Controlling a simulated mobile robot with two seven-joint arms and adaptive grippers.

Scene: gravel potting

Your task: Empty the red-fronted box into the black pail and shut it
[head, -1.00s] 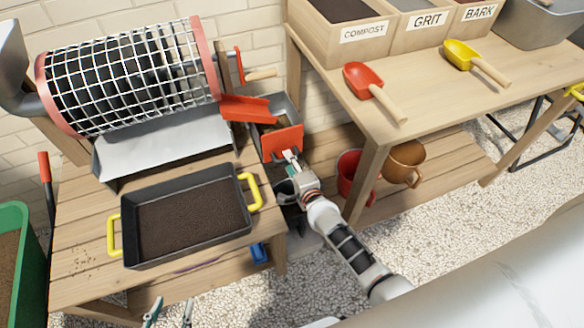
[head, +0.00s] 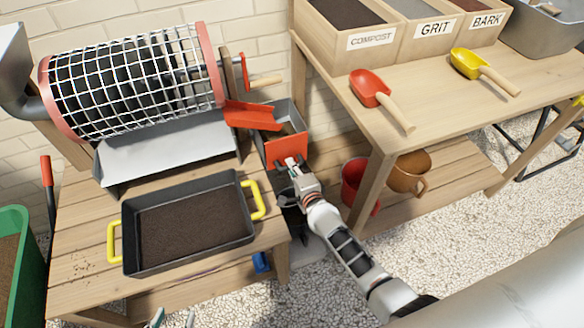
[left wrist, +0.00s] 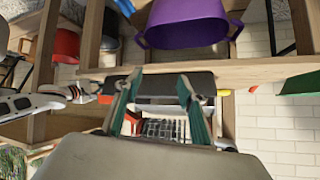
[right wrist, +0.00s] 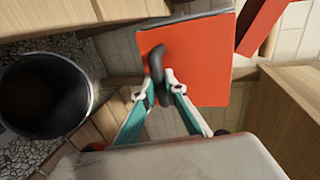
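The red-fronted box (head: 286,150) sits at the right end of the bench, under the red chute. Some brown material shows inside it. Its red front (right wrist: 205,65) fills the upper middle of the right wrist view and bears a curved black handle (right wrist: 156,60). My right gripper (right wrist: 161,85) is shut on this handle; the fingertips lie on either side of it. The black pail (right wrist: 76,85) stands on the gravel, left in the right wrist view, with a dark inside; my arm mostly hides it in the head view. My left gripper (head: 173,319) is open and empty at the bottom edge.
A soil-filled black tray with yellow handles (head: 249,230) lies on the bench before the mesh drum (head: 135,80). The red chute (head: 252,114) overhangs the box. Red and brown pots stand on the lower shelf, close right of my right arm. The red scoop (head: 369,87) lies above.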

